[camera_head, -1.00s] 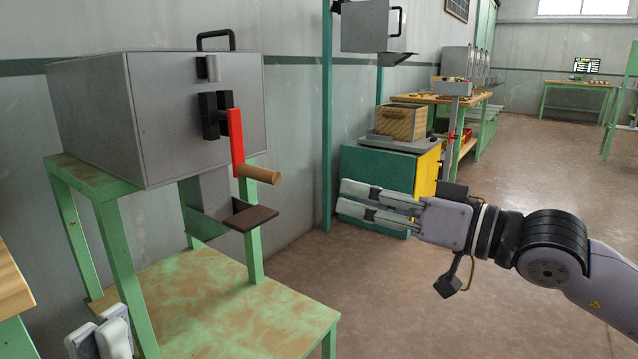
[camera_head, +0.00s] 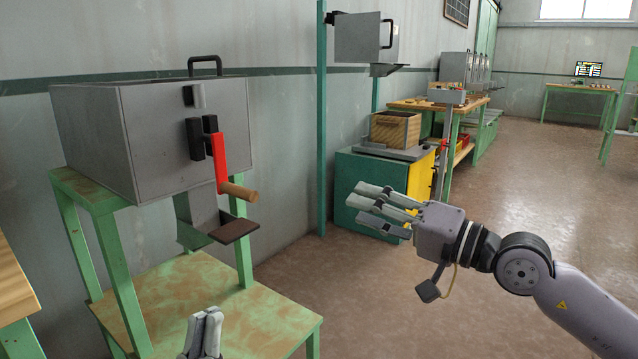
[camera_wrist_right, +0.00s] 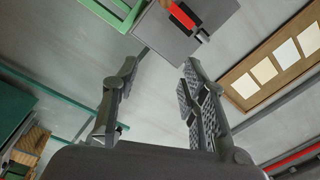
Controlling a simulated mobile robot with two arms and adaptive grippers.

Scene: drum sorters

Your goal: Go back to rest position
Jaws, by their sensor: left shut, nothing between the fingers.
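My left gripper (camera_head: 207,320) shows at the bottom of the head view, in front of the green stand. Its fingers are together with nothing between them. My right gripper (camera_head: 375,205) reaches in from the right, in the air over the floor, with its fingers pointing left. In the right wrist view the right gripper (camera_wrist_right: 158,88) has its fingers spread apart and holds nothing. The grey drum sorter box (camera_head: 95,135) stands on the green stand (camera_head: 130,285), with a red crank (camera_head: 218,160) and wooden handle (camera_head: 238,191) on its front. Both grippers are clear of the crank.
A wooden crate (camera_head: 395,130) sits on a green and yellow cabinet (camera_head: 375,175) behind my right gripper. A green post (camera_head: 322,120) stands by the wall. A wooden table edge (camera_head: 12,290) is at the far left. Open floor (camera_head: 560,185) lies to the right.

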